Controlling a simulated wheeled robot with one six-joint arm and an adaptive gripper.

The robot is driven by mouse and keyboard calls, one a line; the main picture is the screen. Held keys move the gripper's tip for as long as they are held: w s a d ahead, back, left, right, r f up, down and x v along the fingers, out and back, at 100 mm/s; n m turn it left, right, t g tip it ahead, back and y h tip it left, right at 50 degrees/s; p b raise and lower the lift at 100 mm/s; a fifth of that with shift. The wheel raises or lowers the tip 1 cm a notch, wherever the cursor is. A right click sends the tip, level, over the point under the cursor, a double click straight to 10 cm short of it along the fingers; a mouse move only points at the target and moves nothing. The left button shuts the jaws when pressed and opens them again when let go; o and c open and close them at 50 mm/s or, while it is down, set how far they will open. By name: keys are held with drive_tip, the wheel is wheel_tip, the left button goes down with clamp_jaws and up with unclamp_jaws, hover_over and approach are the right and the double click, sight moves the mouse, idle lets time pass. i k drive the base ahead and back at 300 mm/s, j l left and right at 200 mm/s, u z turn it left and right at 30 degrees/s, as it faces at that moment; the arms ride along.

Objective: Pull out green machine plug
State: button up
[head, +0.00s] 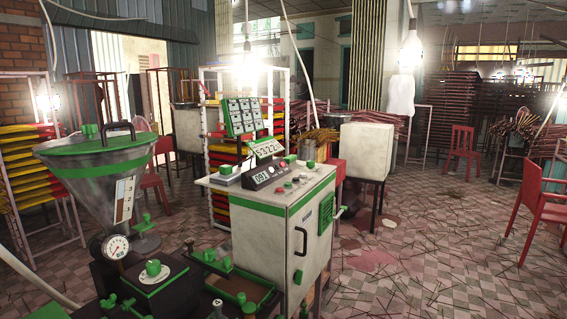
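The green-trimmed machine stands in the near left and middle. Its white control cabinet (270,228) has green edges, a display (262,177) and several buttons on top. A metal hopper (105,185) with a green lid stands at its left, above a pressure gauge (116,246). A small light-coloured part with a green end (341,212) sticks out of the cabinet's right side; I cannot tell whether it is a plug or a handle. No plug can be made out for certain. My gripper is not in view.
The tiled floor (410,270) at the right is open, with thin sticks scattered over it. A red chair (545,210) stands at the right edge. A white box on legs (366,152) stands behind the cabinet. Racks line the back, and cables hang from above.

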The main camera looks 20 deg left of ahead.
sight(226, 169)
drive_tip(key=i+l+z, duration=0.1)
drive_tip(key=i, duration=0.65)
drive_tip(key=i+u, duration=0.15)
drive_tip(key=u, duration=0.2)
drive_tip(key=i+l+u, duration=0.1)
drive_tip(key=u, duration=0.25)
drive_tip(key=i+l+u, duration=0.1)
drive_tip(key=u, duration=0.25)
drive_tip(key=i+l+u, duration=0.1)
drive_tip(key=u, duration=0.3)
drive_tip(key=i+l+u, duration=0.15)
drive_tip(key=u, duration=0.25)
drive_tip(key=i+l+u, duration=0.35)
drive_tip(key=l+u, duration=0.15)
drive_tip(key=u, duration=0.25)
